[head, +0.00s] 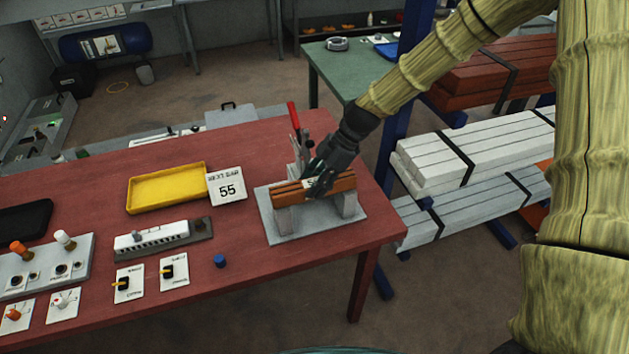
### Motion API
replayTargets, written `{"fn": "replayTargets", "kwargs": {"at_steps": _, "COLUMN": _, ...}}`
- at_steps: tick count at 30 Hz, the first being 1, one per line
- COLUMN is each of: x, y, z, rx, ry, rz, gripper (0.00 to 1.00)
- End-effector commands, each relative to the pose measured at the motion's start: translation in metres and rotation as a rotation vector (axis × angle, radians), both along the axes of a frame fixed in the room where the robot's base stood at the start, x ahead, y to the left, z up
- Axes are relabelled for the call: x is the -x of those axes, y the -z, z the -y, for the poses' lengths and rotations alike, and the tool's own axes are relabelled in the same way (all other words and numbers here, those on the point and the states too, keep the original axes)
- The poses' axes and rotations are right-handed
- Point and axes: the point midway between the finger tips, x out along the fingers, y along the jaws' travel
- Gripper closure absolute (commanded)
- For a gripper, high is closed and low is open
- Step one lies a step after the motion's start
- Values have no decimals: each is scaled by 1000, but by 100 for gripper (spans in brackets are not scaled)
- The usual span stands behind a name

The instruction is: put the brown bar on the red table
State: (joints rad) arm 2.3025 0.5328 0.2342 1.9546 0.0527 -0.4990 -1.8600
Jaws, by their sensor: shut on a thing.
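The brown bar (340,186) lies level across two grey upright supports of a small stand (345,208). The stand's grey base plate rests on the right end of the red table (250,275). My gripper (314,185) reaches down from the upper right and is shut on the bar near its middle. The fingers hide part of the bar. I cannot tell whether the bar still touches the supports.
A red-handled clamp (294,117) stands just behind the bar. A number card (227,186) and a yellow tray (168,187) lie to the left. A blue cap (220,261) sits in front. Racked white planks (470,150) stand to the right.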

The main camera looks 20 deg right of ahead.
Motion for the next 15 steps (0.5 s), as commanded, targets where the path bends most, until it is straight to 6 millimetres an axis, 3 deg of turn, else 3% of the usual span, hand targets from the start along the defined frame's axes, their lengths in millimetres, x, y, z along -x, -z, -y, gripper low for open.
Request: {"fn": "replayTargets", "kwargs": {"at_steps": 15, "x": 0, "y": 9, "z": 0, "rx": 0, "ry": 0, "rz": 1, "gripper": 98}}
